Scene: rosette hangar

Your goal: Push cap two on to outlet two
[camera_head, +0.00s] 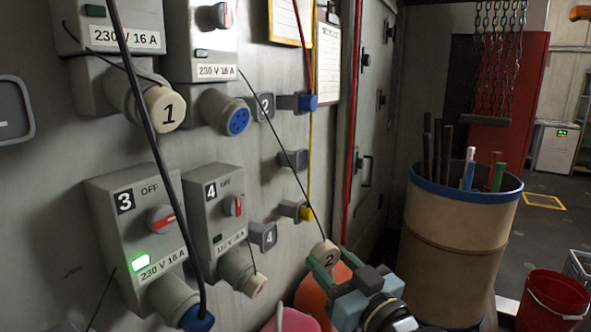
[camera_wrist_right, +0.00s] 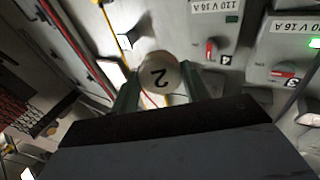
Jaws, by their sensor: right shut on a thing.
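Cap two (camera_head: 325,255), a cream round cap marked 2, is held between the green fingers of my right gripper (camera_head: 328,262), low and to the right of the panels. The cap also shows in the right wrist view (camera_wrist_right: 158,76), its number upside down there. A thin dark cord runs from the cap up and left toward the upper right box. Outlet two (camera_head: 238,121), an uncovered blue round socket, points out below that box, up and left of the cap and well apart from it. My left gripper is not in view.
Cap one (camera_head: 163,108) sits on the outlet at left. Boxes 3 (camera_head: 143,222) and 4 (camera_head: 219,207) are below. A drum (camera_head: 455,245) with rods stands right. A dark cable hangs in front of the boxes.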

